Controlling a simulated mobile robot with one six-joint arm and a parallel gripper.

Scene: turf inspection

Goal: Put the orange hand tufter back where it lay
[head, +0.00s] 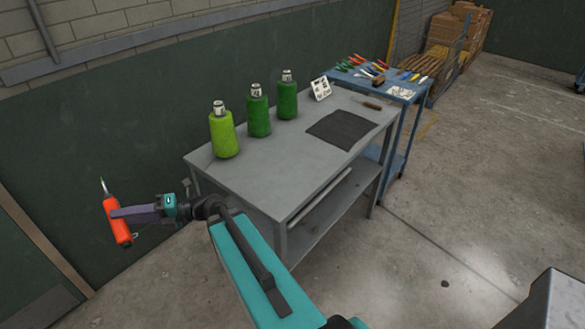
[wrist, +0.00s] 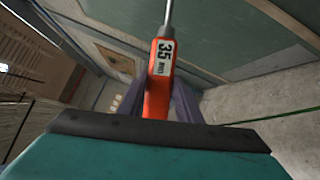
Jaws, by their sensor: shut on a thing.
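The orange hand tufter (head: 118,223) is held in my gripper (head: 120,213) at the left of the head view, with its metal needle pointing up. My gripper is shut on its handle, out past the left end of the grey table and clear of it. In the wrist view the tufter (wrist: 159,82) stands between the two purple fingers (wrist: 155,105), with a white label reading 35 and its needle toward the top. The lower end of its handle is hidden behind my wrist.
The grey table (head: 255,170) holds several green yarn cones (head: 258,115), a dark mat (head: 341,130), a small white card (head: 320,89) and a brown-handled tool (head: 372,105). A blue cart (head: 398,90) behind it carries several coloured hand tools. The table's front middle is clear.

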